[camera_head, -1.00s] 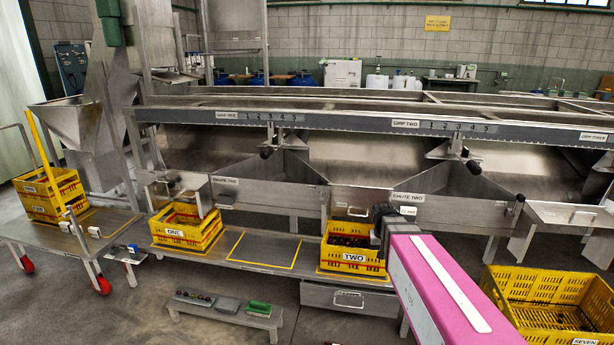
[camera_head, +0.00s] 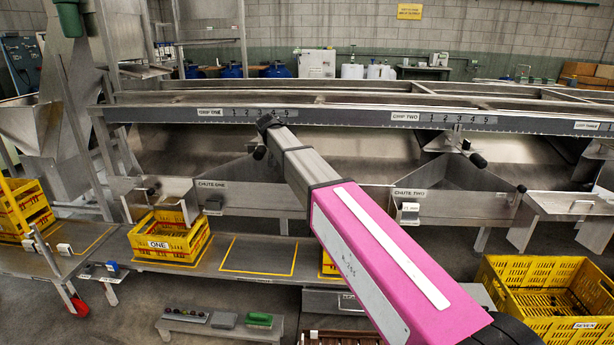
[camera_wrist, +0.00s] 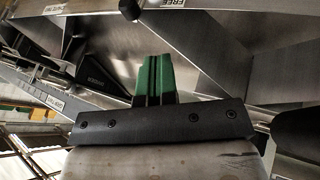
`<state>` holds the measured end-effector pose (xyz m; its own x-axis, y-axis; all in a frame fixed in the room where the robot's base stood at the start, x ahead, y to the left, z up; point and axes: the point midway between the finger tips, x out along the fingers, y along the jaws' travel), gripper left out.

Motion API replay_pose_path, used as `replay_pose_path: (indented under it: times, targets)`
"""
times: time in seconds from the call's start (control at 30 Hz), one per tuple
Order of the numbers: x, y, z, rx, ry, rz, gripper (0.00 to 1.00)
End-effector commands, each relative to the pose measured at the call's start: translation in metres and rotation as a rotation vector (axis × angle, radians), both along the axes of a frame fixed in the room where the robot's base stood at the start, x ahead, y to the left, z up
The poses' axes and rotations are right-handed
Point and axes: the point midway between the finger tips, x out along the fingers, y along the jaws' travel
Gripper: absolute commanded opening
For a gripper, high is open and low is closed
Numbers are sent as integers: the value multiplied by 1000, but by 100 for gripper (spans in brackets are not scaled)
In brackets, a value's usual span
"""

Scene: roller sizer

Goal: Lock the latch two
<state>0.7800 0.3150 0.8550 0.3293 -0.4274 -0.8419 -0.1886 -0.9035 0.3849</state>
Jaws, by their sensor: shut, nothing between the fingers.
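A small grey block with a white label (camera_head: 409,213) sits at the left end of the chute two panel (camera_head: 450,208); its print is too small to read, so I cannot tell if it is latch two. A black knob on a bracket (camera_head: 477,159) is above that chute, under the grip two scale (camera_head: 460,119). My pink arm reaches up and left, its dark end at the rail near grip one. My gripper, with green fingers (camera_wrist: 154,75), is shut and empty in the wrist view, in front of bare metal panels. A label reading FREE (camera_wrist: 172,3) shows upside down at the top.
Yellow crate one (camera_head: 172,239) stands on the low shelf at left; another yellow crate is mostly hidden behind my arm. Crate seven (camera_head: 548,300) is at lower right. A low bench with small items (camera_head: 222,327) is at the bottom. In the wrist view a round dark knob (camera_wrist: 130,9) is near the top.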

Motion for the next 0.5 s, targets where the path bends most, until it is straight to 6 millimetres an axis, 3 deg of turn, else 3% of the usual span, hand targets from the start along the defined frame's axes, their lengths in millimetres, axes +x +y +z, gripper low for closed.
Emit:
replay_pose_path:
  times: [0.33,0.5]
  targets:
    - [0,0,-1,0,0,0,0]
    - [5,-6,-12,0,0,1,0]
